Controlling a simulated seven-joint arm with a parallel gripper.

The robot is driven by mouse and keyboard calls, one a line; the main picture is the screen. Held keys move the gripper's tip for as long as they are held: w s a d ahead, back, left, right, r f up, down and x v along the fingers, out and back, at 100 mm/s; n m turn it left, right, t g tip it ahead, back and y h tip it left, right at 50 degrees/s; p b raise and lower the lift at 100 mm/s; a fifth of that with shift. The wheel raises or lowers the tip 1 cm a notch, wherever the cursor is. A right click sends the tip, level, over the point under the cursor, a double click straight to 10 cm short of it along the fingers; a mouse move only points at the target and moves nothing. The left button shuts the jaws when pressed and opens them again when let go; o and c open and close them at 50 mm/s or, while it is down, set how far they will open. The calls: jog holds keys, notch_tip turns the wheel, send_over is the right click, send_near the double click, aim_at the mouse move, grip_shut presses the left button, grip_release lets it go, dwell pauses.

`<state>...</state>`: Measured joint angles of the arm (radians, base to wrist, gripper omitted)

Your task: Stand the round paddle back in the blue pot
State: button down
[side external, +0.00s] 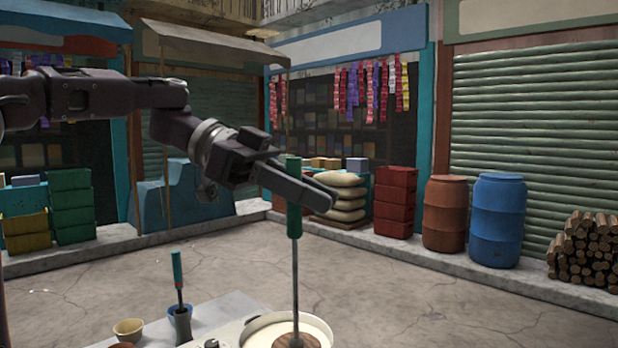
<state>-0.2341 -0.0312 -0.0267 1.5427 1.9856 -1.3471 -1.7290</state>
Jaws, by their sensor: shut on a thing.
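The round paddle (295,270) has a green handle, a thin grey shaft and a round brown disc at its lower end. It stands upright, with the disc at the milk in a wide pale pan (253,327) at the bottom edge of the side external view. My gripper (297,192) is shut on the green handle, above the pan. The blue pot (181,325) stands left of the pan. Another tool (177,270) with a teal handle stands in it, leaning slightly. How deep the disc sits in the milk is hard to tell.
A small tan bowl (128,330) stands left of the blue pot. A pale worktop (218,308) carries these things, and its front is cut off by the frame. Barrels, crates, sacks and shop fronts stand far behind. The air between pot and pan looks clear.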

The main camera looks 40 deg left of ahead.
jog(key=s+d+r+m+g+h, duration=0.1)
jog(key=s+d+m+g, duration=0.25)
jog(key=s, duration=0.45)
jog(key=s+d+r+m+g, duration=0.1)
jog(key=s+d+m+g, duration=0.3)
jog(key=s, duration=0.4)
notch_tip(320, 180, down, 32)
jog(key=g, duration=0.1)
jog(key=shift+w+a, duration=0.3)
jog(key=shift+a, duration=0.1)
jog(key=shift+f, duration=0.1)
jog(key=c, duration=1.2)
grip_release()
jog(key=v, duration=0.7)
